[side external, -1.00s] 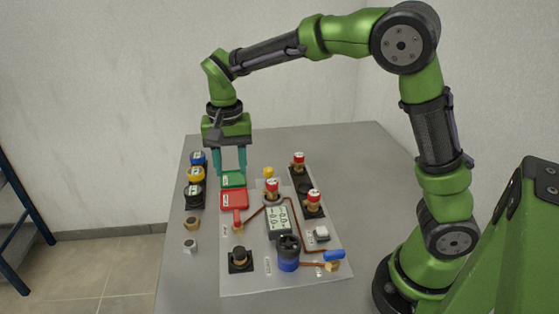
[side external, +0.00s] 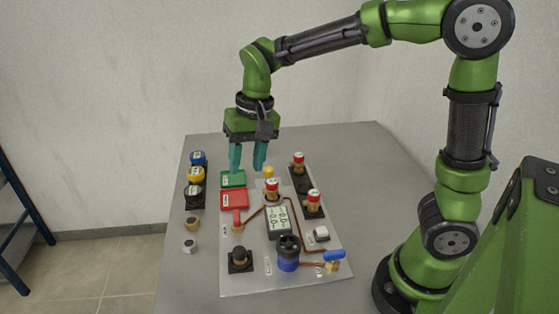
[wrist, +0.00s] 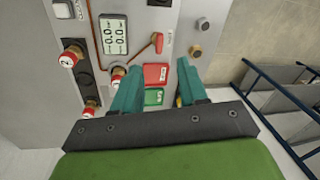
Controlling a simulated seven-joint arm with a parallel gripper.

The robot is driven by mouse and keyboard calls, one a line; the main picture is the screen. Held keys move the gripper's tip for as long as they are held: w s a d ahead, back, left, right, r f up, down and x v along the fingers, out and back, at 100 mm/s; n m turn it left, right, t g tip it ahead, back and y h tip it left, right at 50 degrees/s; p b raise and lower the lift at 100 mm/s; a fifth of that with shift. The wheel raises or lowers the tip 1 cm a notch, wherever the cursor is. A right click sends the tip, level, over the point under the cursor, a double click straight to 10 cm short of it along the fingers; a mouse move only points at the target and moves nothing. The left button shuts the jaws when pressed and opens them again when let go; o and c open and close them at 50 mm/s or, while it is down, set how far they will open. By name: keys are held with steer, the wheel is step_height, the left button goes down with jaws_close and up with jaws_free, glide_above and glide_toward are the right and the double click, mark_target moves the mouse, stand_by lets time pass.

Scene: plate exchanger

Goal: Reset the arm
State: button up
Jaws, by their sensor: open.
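My gripper (side external: 248,168) is open and empty, with its two teal fingers pointing down above the far part of the board. The green tag (side external: 233,179) lies just below and left of the fingers, and the red tag (side external: 234,198) lies in front of it. In the wrist view my gripper (wrist: 160,92) shows its fingers apart, with the red tag (wrist: 155,73) and the green tag (wrist: 153,97) seen between them. Nothing is held. My arm is raised over the grey table (side external: 350,150).
The grey board (side external: 255,285) carries red-capped valves (side external: 314,197), a display (side external: 278,222), a blue cylinder (side external: 288,262) and a blue-handled valve (side external: 334,255). Blue, yellow and white-topped parts (side external: 196,175) stand in a row at the left. The table's right side is clear.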

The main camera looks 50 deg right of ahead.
steer(key=s+d+r+t, duration=0.1)
steer(key=s+r+t, duration=0.1)
steer(key=s, duration=0.4)
steer(key=s+d+r+n+t, duration=0.1)
steer(key=s+d+r+t, duration=0.1)
steer(key=s, duration=0.5)
steer(key=shift+s+d+n+t+y, duration=0.25)
steer(key=shift+s+n+t+y, duration=0.05)
steer(key=shift+t, duration=0.6)
